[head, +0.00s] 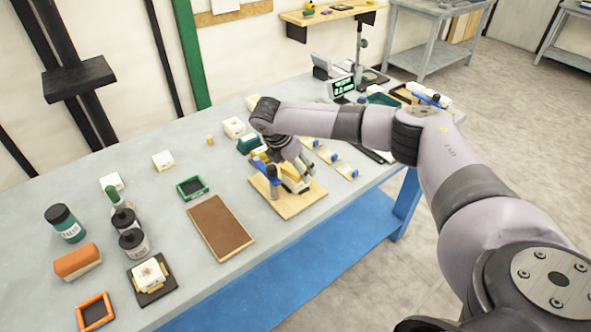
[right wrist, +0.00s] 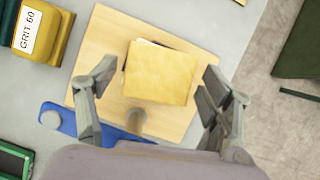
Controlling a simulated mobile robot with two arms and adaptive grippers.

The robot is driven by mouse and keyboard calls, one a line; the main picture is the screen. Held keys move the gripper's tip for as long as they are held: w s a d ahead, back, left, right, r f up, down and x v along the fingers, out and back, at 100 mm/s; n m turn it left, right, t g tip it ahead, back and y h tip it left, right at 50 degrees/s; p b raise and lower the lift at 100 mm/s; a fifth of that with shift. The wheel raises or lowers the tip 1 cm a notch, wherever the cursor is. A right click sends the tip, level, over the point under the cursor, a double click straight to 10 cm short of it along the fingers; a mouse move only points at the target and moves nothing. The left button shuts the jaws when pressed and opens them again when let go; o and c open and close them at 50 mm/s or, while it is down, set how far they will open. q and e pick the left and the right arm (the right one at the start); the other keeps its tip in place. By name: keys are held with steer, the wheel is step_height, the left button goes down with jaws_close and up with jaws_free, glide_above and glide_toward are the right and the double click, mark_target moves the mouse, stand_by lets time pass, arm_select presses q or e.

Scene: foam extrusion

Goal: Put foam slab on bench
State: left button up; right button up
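A yellowish foam slab (right wrist: 158,72) lies on a light wooden board (right wrist: 105,40) in the right wrist view. In the head view the slab (head: 296,184) is partly hidden by my right gripper, and the board (head: 286,207) sits near the front edge of the grey bench (head: 300,95). My right gripper (right wrist: 158,78) is above the board with its fingers open on either side of the slab, a visible gap at each side. Its wrist and fingers also show in the head view (head: 290,170). My left gripper is in neither view.
A blue tool (right wrist: 75,122) with a round knob lies across the board beside the slab. A yellow block marked GRIT 60 (right wrist: 48,30) stands close by. A brown mat (head: 221,228), a green frame (head: 192,187) and bottles (head: 65,222) occupy the bench's left part.

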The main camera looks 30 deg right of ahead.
steer(key=c, duration=0.8)
steer(key=shift+o, duration=0.2)
